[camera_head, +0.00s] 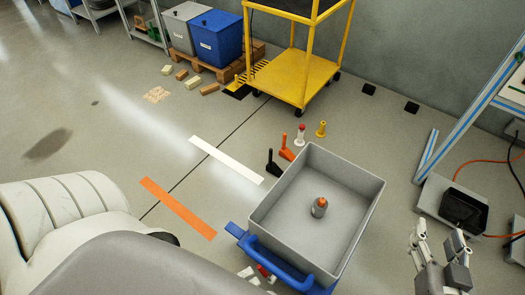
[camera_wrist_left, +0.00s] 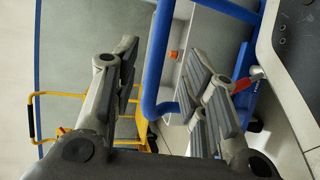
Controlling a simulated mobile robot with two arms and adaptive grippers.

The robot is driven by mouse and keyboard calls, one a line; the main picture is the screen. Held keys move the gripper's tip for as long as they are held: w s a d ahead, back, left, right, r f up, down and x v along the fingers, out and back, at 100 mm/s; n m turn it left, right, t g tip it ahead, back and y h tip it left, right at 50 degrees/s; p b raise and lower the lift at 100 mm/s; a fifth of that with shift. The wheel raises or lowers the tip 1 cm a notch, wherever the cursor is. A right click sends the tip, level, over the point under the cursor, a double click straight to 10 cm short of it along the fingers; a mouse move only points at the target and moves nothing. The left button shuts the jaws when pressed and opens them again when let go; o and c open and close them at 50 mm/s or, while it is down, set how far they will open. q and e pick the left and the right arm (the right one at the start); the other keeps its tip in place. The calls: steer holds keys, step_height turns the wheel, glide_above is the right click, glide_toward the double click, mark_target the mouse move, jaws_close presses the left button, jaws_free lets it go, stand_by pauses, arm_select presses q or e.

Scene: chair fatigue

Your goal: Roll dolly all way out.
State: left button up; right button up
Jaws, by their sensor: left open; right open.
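The dolly carries a grey open bin (camera_head: 345,165) and has a blue push handle (camera_head: 283,264) on its near side. A small grey cylinder with an orange top (camera_head: 319,207) stands inside the bin. My left gripper (camera_head: 256,277) is at the handle, partly hidden behind my own body. In the left wrist view, the open left gripper (camera_wrist_left: 165,85) has the blue handle bar (camera_wrist_left: 157,65) showing between its fingers; contact cannot be told. A red lever (camera_wrist_left: 245,82) shows beside the fingers. My right gripper (camera_head: 440,248) is open and empty, right of the dolly.
Orange (camera_head: 178,208) and white (camera_head: 226,159) floor strips lie left of the dolly. Small black, orange, red and yellow pieces stand just behind it. A yellow cart (camera_head: 300,75) stands farther back. A blue-and-white rack frame (camera_head: 465,100) stands at right. Open floor lies to the left.

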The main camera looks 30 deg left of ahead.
arm_select(q)
steer(key=shift+v, duration=2.25)
